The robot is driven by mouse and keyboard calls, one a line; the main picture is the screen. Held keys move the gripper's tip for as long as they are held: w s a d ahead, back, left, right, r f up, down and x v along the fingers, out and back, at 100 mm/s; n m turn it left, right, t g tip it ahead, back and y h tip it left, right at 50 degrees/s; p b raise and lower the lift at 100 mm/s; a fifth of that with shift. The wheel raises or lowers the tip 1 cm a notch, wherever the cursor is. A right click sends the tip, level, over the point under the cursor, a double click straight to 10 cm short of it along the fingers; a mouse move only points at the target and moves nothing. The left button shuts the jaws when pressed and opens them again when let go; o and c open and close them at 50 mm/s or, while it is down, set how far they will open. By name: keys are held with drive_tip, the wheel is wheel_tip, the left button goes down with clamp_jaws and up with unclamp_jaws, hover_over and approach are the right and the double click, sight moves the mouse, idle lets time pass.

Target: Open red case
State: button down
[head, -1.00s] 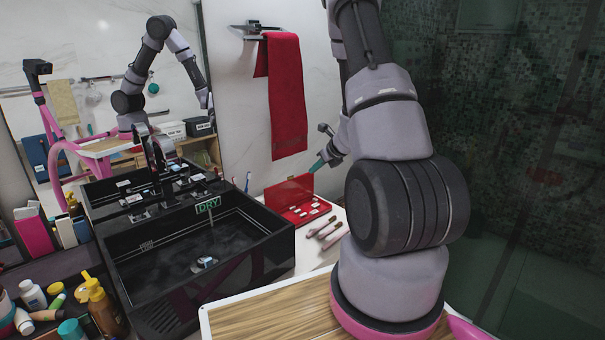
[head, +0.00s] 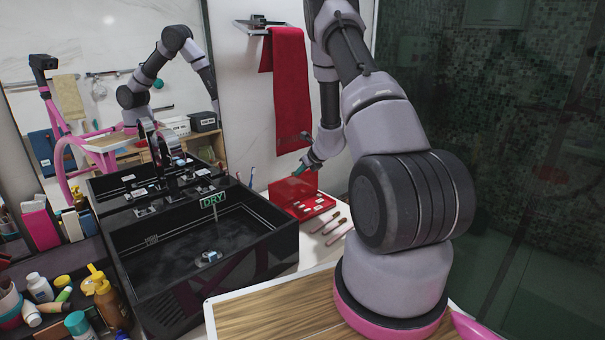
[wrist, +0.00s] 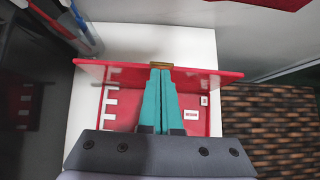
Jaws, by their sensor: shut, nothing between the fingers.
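The red case (head: 318,212) stands on the white counter to the right of the black sink, with its red lid (head: 289,189) raised and its compartment showing. In the wrist view the lid (wrist: 100,70) is seen nearly edge-on, with a brass clasp (wrist: 161,65) at its middle. The red tray (wrist: 125,108) with white pieces lies below it. My gripper (head: 298,171) is at the top of the raised lid. In the wrist view my gripper (wrist: 160,72) has its teal fingers together, tips beside the clasp. I cannot tell whether they touch the lid.
Several brushes (head: 336,226) lie on the counter in front of the case. The black sink (head: 200,240) is to the left, with toothbrushes (head: 250,176) behind it. A red towel (head: 290,90) hangs on the wall above. Bottles (head: 103,298) stand at lower left.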

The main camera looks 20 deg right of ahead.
drive_tip(key=shift+w+a+r, duration=0.1)
drive_tip(key=shift+w+a, duration=0.1)
drive_tip(key=shift+w, duration=0.55)
drive_tip(key=shift+w+a+r, duration=0.1)
drive_tip(key=shift+w+a, duration=0.1)
drive_tip(key=shift+w, duration=0.5)
drive_tip(key=shift+s, duration=0.1)
